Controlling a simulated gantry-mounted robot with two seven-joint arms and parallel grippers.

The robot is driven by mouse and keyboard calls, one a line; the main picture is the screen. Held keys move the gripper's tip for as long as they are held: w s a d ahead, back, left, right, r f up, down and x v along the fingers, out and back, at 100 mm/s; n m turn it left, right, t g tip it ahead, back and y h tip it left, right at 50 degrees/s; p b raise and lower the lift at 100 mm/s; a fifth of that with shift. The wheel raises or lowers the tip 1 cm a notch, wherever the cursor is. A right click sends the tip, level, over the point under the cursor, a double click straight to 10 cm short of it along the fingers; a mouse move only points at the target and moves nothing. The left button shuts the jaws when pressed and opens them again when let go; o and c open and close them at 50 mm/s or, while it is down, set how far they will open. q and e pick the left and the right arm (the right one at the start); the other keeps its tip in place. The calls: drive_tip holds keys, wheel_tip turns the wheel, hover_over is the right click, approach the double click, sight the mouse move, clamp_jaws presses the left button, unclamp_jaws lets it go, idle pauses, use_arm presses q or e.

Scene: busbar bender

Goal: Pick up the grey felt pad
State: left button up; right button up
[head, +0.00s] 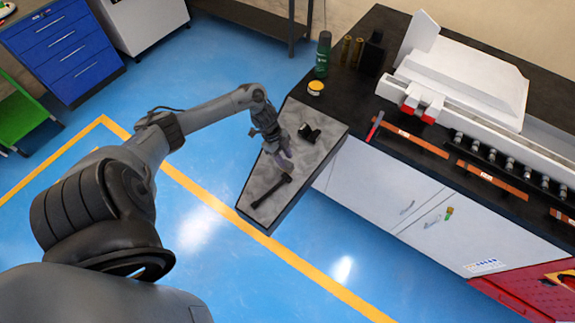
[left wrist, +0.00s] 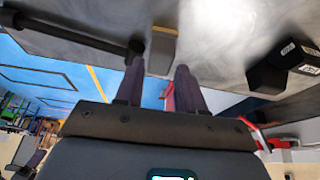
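My left gripper (head: 281,154) reaches down over a small side table with a mottled grey top (head: 266,178). In the left wrist view its two dark fingers (left wrist: 160,82) are apart, with a gap between them. A small grey block with a tan face (left wrist: 161,50) shows just beyond the fingertips, in line with the gap; it may be the grey felt pad, but I cannot tell for sure. No contact with it is visible. In the head view I cannot make the pad out clearly near the gripper. My right gripper is in neither view.
A black hammer-like tool (head: 271,191) lies front-left of the gripper, and a small black object (head: 309,132) stands behind it. A dark workbench (head: 352,97) adjoins the table, with a green bottle (head: 323,55), a yellow-lidded tin (head: 316,87) and a white machine (head: 465,80).

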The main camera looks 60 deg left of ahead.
use_arm(q)
drive_tip(key=shift+x, duration=1.25)
clamp_jaws()
drive_tip(key=shift+r, duration=0.15)
drive_tip(key=shift+r, duration=0.5)
drive_tip(key=r, duration=0.3)
drive_tip(key=shift+w+d+r+b, duration=0.1)
drive_tip(key=shift+w+d+b, duration=0.15)
drive_tip(key=shift+d+b, duration=0.1)
drive_tip(key=w+d+r+b, duration=0.1)
drive_tip(key=w+d+r, duration=0.4)
drive_tip(key=d, duration=0.4)
drive_tip(key=shift+d+r+b, duration=0.3)
drive_tip(key=shift+r+b, duration=0.05)
drive_tip(key=shift+r, duration=0.45)
